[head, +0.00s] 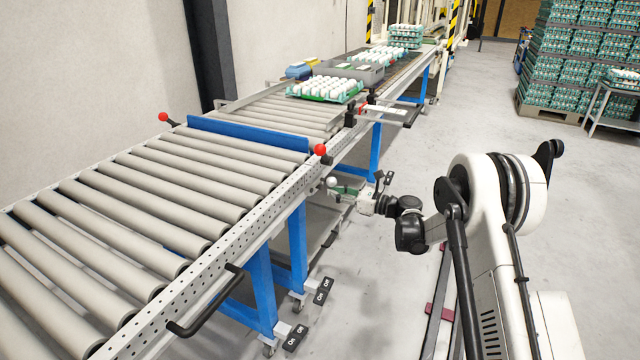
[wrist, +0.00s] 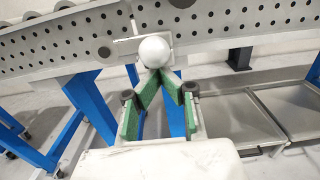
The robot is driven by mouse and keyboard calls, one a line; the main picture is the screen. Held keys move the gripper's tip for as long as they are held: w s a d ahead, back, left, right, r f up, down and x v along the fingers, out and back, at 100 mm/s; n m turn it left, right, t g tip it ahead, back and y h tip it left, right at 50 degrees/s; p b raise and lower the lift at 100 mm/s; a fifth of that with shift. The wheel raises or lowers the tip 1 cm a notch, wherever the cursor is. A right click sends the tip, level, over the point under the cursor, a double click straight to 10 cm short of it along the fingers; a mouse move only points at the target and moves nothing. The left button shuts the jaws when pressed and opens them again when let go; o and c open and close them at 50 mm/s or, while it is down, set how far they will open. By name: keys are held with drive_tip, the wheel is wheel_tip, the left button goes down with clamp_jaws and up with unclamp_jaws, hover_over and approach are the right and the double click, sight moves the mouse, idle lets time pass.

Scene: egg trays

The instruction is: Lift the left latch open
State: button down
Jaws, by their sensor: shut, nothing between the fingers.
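A white ball knob (wrist: 153,50) is on a small plate at the side of the perforated conveyor rail in the wrist view. It also shows in the head view (head: 331,182), below the rail. I cannot tell how the latch is set. My gripper (wrist: 160,76) has green-lined fingers whose tips come together just below the ball. They look close to it; touching or apart cannot be told. Nothing is between the fingers. In the head view my gripper (head: 345,191) is beside the conveyor, small and hard to make out.
The roller conveyor (head: 226,262) has a blue bar (head: 248,133) across it, with red knobs at both ends. A black handle (head: 205,312) sticks out of the near rail. Blue legs (wrist: 92,105) stand below. A tray of eggs (head: 325,98) is farther back.

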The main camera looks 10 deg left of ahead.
drive_tip(key=shift+r, duration=0.15)
drive_tip(key=shift+w+d+r, duration=0.1)
drive_tip(key=shift+w+r, duration=0.15)
drive_tip(key=shift+r, duration=0.5)
drive_tip(key=shift+r+p, duration=0.1)
drive_tip(key=shift+p, duration=0.2)
drive_tip(key=shift+r+p, duration=0.3)
drive_tip(key=shift+r, duration=0.6)
drive_tip(key=shift+r, duration=0.1)
